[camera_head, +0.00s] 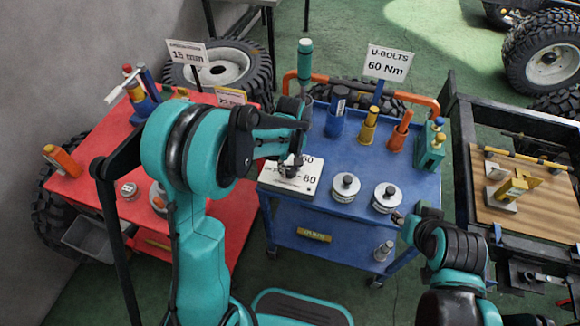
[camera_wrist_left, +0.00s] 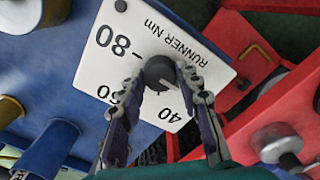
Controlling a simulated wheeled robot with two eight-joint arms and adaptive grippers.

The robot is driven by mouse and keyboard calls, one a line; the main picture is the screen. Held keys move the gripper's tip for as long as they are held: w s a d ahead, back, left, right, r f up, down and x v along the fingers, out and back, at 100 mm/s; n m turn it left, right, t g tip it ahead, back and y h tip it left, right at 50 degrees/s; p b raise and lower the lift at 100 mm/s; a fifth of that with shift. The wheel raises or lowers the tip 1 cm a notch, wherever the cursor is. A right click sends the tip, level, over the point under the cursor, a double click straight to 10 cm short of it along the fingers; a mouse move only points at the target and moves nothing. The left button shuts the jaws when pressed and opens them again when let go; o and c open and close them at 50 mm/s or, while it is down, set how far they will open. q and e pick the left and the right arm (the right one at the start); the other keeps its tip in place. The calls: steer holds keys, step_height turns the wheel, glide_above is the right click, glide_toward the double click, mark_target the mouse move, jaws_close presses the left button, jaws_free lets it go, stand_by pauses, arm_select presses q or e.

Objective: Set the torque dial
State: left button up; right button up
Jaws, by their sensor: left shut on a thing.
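The torque dial is a dark round knob (camera_wrist_left: 160,72) on a white plate (camera_wrist_left: 108,62) marked 40, 60, 80 and "RUNNER Nm". In the head view the plate (camera_head: 305,186) lies at the left end of the blue cart's top. My left gripper (camera_head: 289,170) reaches down over it, and its fingers (camera_wrist_left: 160,80) are shut on the knob, one on each side. The fingers hide part of the 60 mark, and I cannot tell where the dial points. My right gripper (camera_head: 399,218) is at the blue cart's front right corner; its fingers are too small to read.
A sign (camera_head: 387,64) reads "U-BOLTS 60 Nm" behind the blue cart (camera_head: 341,228). Two metal pots (camera_head: 345,187) (camera_head: 387,197) stand right of the plate. Several tools stand at the back. A red cart (camera_head: 100,150) is at left, a wooden-decked frame (camera_head: 520,220) at right.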

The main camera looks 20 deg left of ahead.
mark_target(290, 170)
arm_select(q)
steer(key=o, duration=1.2)
steer(key=shift+c, duration=0.2)
step_height(290, 170, up, 12)
steer(key=s+a+r+m+t, duration=0.1)
steer(key=s+m+t, duration=0.2)
steer(key=s, duration=0.5)
steer(key=s+a+r+m+t, duration=0.1)
steer(key=s+m+t, duration=0.3)
steer(key=s, duration=0.5)
steer(key=shift+a+r+m, duration=0.35)
steer(key=shift+r+m, duration=0.05)
steer(key=shift+m, duration=0.5)
